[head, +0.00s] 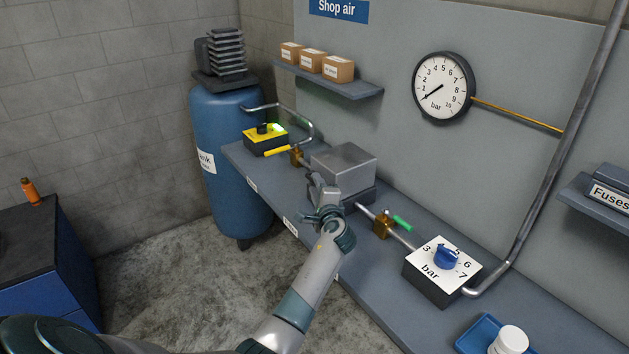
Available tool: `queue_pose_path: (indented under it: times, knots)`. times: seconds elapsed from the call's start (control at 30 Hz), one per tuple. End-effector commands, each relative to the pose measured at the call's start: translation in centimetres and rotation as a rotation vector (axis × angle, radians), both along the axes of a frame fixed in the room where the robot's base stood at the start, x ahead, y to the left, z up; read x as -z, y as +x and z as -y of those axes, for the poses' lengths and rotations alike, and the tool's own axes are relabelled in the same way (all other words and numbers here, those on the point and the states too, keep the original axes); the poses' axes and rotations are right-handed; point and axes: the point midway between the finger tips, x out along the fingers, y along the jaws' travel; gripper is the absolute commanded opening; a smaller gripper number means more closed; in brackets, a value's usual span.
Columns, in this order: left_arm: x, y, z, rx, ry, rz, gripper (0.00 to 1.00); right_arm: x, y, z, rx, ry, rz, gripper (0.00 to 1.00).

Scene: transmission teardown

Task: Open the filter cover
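The filter cover (345,160) looks like a grey metal box, seated on a darker base on the bench, and appears closed. My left gripper (320,186) is at the front left side of the cover, very close to it. I cannot tell whether it touches the cover, or whether its fingers are open or shut. The gripper and wrist hide part of the cover's front. My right gripper is not in view.
A yellow box with a green light (265,140) and a yellow-handled valve (296,155) stand left of the cover. A green-handled valve (383,224) and a bar dial box (442,270) stand right. A blue tank (230,170) stands beyond the bench's left end.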

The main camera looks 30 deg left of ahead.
Motion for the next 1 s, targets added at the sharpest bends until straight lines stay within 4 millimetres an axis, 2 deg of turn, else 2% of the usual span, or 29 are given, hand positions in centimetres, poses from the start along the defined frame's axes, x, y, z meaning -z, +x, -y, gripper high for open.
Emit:
queue_pose_path:
  times: [0.2,0.6,0.63,0.73,1.0]
  knots:
    - [0.1,1.4,-1.4,0.000,0.000,0.000,0.28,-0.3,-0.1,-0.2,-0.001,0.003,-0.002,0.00]
    - [0.2,1.7,-1.7,0.000,0.000,0.000,0.28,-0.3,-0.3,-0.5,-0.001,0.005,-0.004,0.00]
    - [0.2,1.7,-1.7,0.000,0.000,0.000,0.26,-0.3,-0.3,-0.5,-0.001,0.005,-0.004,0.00]
    - [0.2,1.7,-1.7,0.000,0.000,0.000,0.02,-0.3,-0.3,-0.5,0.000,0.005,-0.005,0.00]
    - [0.2,1.8,-1.7,0.000,0.001,-0.002,0.00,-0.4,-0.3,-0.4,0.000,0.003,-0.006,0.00]
